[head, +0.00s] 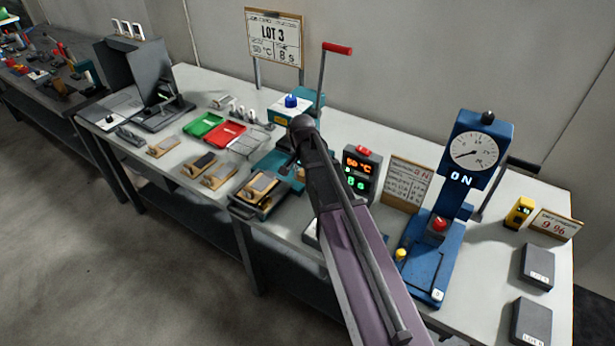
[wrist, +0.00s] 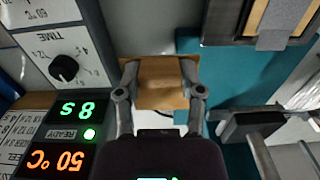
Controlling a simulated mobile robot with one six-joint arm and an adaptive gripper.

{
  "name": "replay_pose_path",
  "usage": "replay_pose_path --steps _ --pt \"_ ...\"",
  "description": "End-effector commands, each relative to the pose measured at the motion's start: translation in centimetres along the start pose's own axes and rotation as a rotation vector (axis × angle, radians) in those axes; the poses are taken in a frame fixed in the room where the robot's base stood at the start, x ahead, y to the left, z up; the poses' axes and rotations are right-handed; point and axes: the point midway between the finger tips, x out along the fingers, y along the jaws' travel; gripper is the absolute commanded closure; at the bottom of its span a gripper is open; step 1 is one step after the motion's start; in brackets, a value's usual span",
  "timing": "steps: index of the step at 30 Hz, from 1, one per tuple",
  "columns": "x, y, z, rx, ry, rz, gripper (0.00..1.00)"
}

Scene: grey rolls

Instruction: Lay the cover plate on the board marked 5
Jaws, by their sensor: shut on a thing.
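My gripper (wrist: 160,84) is shut on a small flat tan plate (wrist: 160,70), apparently the cover plate, held between its two fingers. In the head view my arm hides most of the gripper. A tan board with a grey strip (wrist: 285,18) lies on a dark bed at the upper right of the wrist view, apart from the held plate. It also shows in the head view (head: 262,183), on the teal press (head: 288,163). Several similar boards (head: 163,147) lie farther left on the table. I cannot read a 5 on any board.
A timer and temperature box (head: 361,173) stands close right of the gripper. The press lever with red handle (head: 337,48) rises behind. Green (head: 203,125) and red (head: 226,134) trays lie to the left. A blue gauge stand (head: 470,170) is at the right.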

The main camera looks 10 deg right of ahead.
Motion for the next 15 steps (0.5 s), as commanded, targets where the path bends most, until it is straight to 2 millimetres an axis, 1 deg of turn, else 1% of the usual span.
replay_pose_path --steps 1,5,8,12,15 --pt "-0.3 -0.9 0.2 -0.002 0.000 0.000 0.90" --pt "-0.7 -3.2 1.3 -0.003 0.000 0.000 0.90" --pt "-1.1 -5.5 2.5 -0.004 0.000 0.000 0.90" --pt "-1.7 -8.6 4.4 -0.004 0.000 0.000 0.90" --pt "-2.0 -10.7 5.8 -0.003 0.000 0.000 0.90"
